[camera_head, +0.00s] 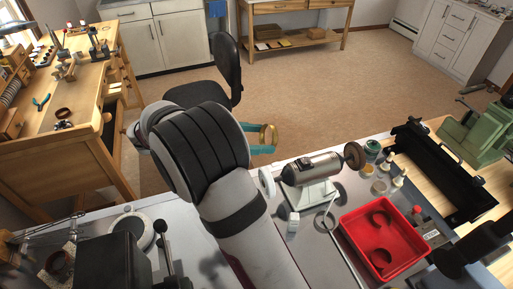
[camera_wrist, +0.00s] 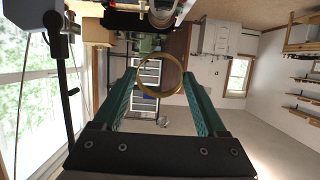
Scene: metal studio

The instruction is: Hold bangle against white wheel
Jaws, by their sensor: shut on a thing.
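The gold bangle (camera_head: 274,134) is held between the teal fingers of my gripper (camera_head: 264,140), which is shut on it. In the wrist view the bangle (camera_wrist: 159,96) is a full ring spanning the gap between the two fingertips (camera_wrist: 160,75). The white wheel (camera_head: 266,181) is on the left end of the grey polishing motor (camera_head: 312,168), partly beside my arm. The bangle appears apart from the wheel, beyond it and above the floor past the bench edge. A brown wheel (camera_head: 354,156) is on the motor's right end.
A red tray (camera_head: 352,232) with dark curved shapes stands right of the motor. Small jars (camera_head: 379,187) and a black open box (camera_head: 440,165) are near it. A black chair (camera_head: 228,68) stands beyond my arm. A wooden workbench (camera_head: 75,150) is at left.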

